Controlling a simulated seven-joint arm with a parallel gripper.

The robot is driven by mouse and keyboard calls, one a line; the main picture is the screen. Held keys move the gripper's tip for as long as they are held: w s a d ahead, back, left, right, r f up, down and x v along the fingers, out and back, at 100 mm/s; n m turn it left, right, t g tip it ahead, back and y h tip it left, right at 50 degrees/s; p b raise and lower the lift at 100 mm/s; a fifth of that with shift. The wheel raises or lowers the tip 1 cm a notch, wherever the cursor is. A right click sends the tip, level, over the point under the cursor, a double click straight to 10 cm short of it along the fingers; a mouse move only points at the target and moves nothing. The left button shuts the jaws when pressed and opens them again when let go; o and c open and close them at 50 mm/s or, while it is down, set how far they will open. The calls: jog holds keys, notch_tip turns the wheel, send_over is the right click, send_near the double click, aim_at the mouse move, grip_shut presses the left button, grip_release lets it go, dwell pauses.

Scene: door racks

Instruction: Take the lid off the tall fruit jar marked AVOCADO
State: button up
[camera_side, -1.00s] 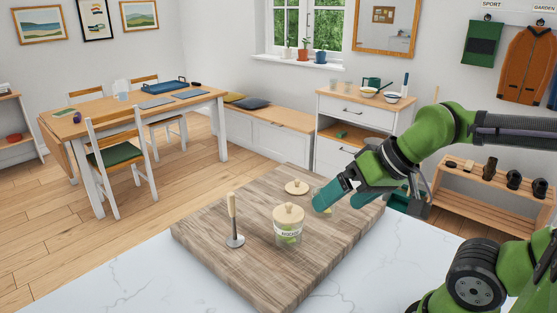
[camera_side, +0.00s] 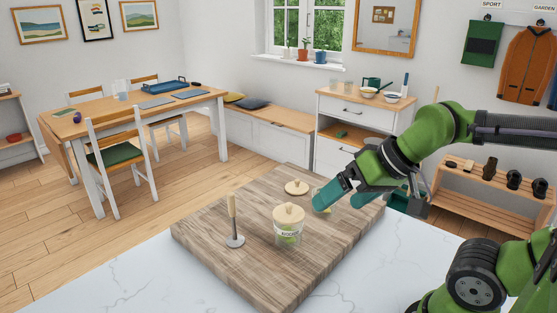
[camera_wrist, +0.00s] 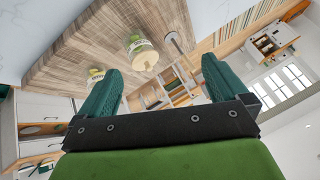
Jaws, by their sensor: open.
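A clear jar marked AVOCADO (camera_side: 289,233) stands upright on the wooden board, with green contents and a pale round knobbed lid (camera_side: 289,214) on top. In the wrist view, the lidded jar (camera_wrist: 142,52) shows beyond and between my fingers. My gripper (camera_side: 340,204) is open, its teal fingers to the right of the jar and apart from it. In the wrist view, my gripper (camera_wrist: 163,82) has nothing between its fingers. A second pale lid (camera_side: 296,187) lies on the board behind the jar. Another glass container with green contents (camera_side: 327,209) is partly hidden by a finger.
A wooden-handled tool with a metal base (camera_side: 235,222) stands on the board left of the jar. The wooden board (camera_side: 250,265) rests on a white marble counter (camera_side: 160,280). The board's front is clear. A dining table and drawers stand farther back.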

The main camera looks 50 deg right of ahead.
dwell(0.3)
notch_tip(320, 180, up, 5)
jog(key=m+g+h, duration=0.2)
jog(key=m+g, duration=0.2)
jog(key=g, duration=0.3)
send_over(289, 204)
notch_tip(289, 204, down, 17)
jog(key=shift+r, duration=0.1)
jog(key=shift+c, duration=0.3)
jog(key=c, duration=0.8)
jog(key=shift+c, duration=0.2)
